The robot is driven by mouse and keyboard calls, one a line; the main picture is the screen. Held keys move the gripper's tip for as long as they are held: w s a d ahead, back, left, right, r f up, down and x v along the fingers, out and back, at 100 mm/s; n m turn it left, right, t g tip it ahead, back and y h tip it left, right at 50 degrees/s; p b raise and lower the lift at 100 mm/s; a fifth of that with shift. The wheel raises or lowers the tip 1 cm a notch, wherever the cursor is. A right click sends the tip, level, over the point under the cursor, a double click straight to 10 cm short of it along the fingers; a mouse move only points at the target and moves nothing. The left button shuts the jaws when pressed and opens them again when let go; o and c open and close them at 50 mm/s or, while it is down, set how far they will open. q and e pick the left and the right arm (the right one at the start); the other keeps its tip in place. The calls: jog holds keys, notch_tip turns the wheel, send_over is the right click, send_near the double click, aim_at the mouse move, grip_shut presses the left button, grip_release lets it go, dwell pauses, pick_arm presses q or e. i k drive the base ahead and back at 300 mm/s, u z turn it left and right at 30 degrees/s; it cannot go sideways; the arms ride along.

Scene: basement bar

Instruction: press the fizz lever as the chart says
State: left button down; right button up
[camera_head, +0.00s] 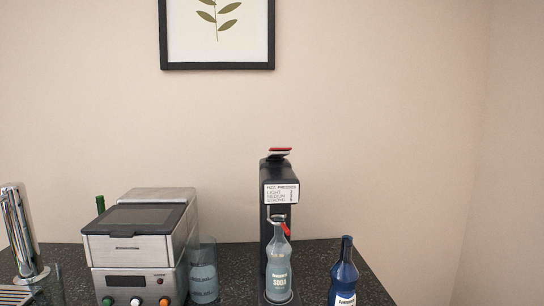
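A black soda maker (266,225) stands on the dark counter. Its lever (280,151), red on top, sits tilted slightly above the head. A white chart (281,192) on the machine's front has a heading that seems to say presses, over lines that look like light, medium and strong. The figures beside them are too small to read. A pale blue-grey soda bottle (279,265) stands upright in the machine, under its head. A small red part (291,230) shows by the bottle's neck. Neither of my grippers is in view.
A dark blue bottle (344,275) stands right of the soda maker. A chrome tap (20,230) is at far left. The space above the lever is clear.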

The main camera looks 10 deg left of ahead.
aim_at(274, 154)
jog(key=z, duration=1.2)
jog(key=i, duration=0.8)
jog(key=u, duration=1.75)
